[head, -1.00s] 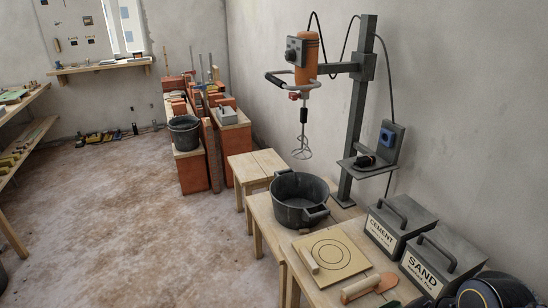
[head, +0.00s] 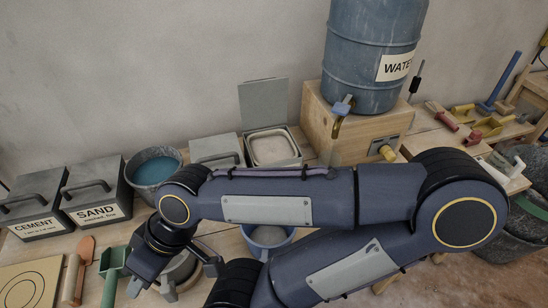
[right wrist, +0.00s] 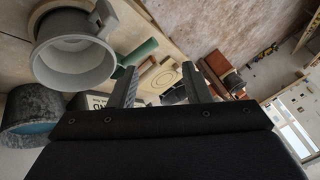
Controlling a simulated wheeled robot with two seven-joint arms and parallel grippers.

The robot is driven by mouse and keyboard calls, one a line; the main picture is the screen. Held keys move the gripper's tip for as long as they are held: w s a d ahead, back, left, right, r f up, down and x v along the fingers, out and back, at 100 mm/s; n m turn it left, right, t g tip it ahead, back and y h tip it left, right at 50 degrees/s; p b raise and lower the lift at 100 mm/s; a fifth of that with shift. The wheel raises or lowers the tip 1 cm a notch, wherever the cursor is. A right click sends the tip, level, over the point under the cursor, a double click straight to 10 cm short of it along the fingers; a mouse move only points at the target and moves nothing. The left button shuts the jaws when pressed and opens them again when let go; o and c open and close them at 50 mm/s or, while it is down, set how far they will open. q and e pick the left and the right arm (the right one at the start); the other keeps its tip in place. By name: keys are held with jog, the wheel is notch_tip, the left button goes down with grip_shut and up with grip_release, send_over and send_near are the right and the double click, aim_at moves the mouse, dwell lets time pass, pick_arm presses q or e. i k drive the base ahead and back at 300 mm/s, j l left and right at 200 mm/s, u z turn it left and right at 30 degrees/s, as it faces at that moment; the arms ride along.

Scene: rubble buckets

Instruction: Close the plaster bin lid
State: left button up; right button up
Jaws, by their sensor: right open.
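An open bin (head: 273,147) holding pale powder stands against the wall, right of centre in the head view. Its grey square lid (head: 264,104) stands upright behind the opening. I see no label on this bin; my right arm hides its front. My right gripper (head: 172,284) is low at the left of the head view, over the bench and well left of the open bin. In the right wrist view the gripper (right wrist: 160,70) has its fingers apart with nothing between them. My left gripper is not in view.
A shut grey-lidded bin (head: 215,149) and a water bucket (head: 154,166) stand left of the open bin. The cement (head: 32,217) and sand (head: 97,194) boxes are farther left. A water barrel (head: 372,55) stands right. A grey pot (right wrist: 75,55) is close beside my gripper.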

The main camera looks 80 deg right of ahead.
aim_at(263, 103)
jog(key=z, duration=2.7)
